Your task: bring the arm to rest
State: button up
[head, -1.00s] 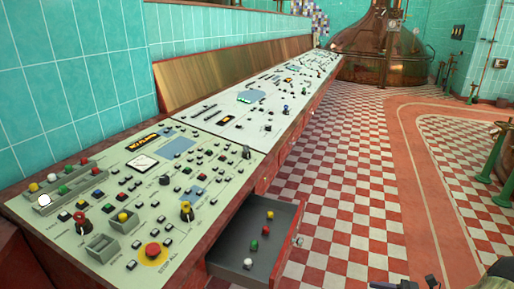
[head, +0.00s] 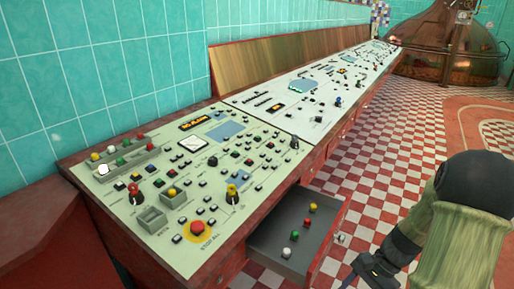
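My arm, olive green with a large dark joint, reaches into the lower right of the head view. My gripper (head: 366,268), dark and small, shows low in the picture, right of the open drawer and in front of the checkered floor. It is apart from the drawer as far as I can see. Its fingers are too small and dark to tell whether they are open or shut. I see nothing clearly held in it.
A long control desk (head: 262,178) with many knobs and buttons runs along the tiled wall. An open drawer (head: 322,240) juts out, holding red, yellow, green and white pieces. A copper kettle (head: 447,45) stands at the back. The checkered floor (head: 385,165) between is clear.

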jog(key=s+a+r+n+t+h, duration=0.2)
jog(key=a+r+n+t+h, duration=0.5)
jog(key=a+n, duration=0.5)
notch_tip(320, 180, up, 20)
jog(key=g+p, duration=0.2)
jog(key=p, duration=1.7)
jog(key=shift+d+y, duration=0.15)
jog(key=shift+y, duration=0.15)
jog(key=shift+f, duration=0.1)
